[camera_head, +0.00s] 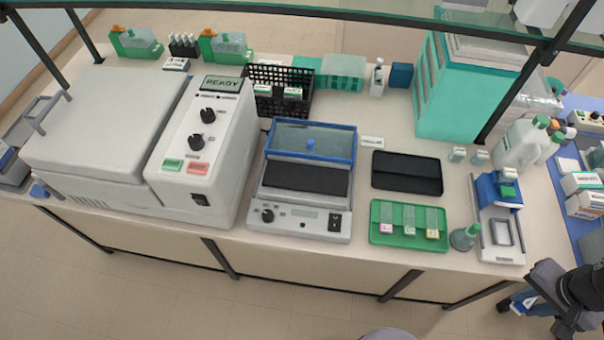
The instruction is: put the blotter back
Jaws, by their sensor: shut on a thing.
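My gripper (530,303) is at the lower right, in front of the bench edge and apart from the bench. It is shut on a small blue and white thing (519,298), which I take to be the blotter. My arm hides part of it, and its shape is hard to make out. A white tray (509,257) with a grey frame (503,232) lies at the bench's front right, up and left of my gripper. A blue block (488,192) stands at the tray's far end. I cannot tell which spot is the blotter's place.
A small grey-green flask (464,237) stands left of the tray, beside a green slide holder (400,239) with several slides. White bottles (521,142) stand behind the tray. A blue mat (569,213) with boxes is at the right. A glass shelf (330,12) on dark posts spans the top.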

